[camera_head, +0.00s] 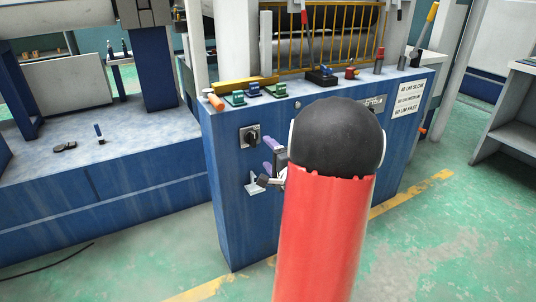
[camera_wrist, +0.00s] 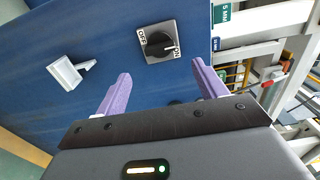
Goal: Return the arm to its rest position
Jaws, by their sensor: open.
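My gripper (camera_head: 267,157) is in front of the blue machine cabinet, beside a black rotary knob (camera_head: 250,137). In the wrist view, its two purple fingers are apart with nothing between them, so my gripper (camera_wrist: 162,84) is open and empty. The knob (camera_wrist: 158,44) lies beyond the fingertips, apart from them, on a grey plate marked OFF and ON. Its white mark appears to be toward ON. My red and black arm hides part of the cabinet front in the head view.
A white lever (camera_head: 254,186) sticks out of the cabinet (camera_head: 236,205) below the knob; it also shows in the wrist view (camera_wrist: 68,73). Green and blue blocks (camera_head: 253,90), a yellow bar and upright levers are on the cabinet top. Open green floor (camera_head: 440,235) lies to the right.

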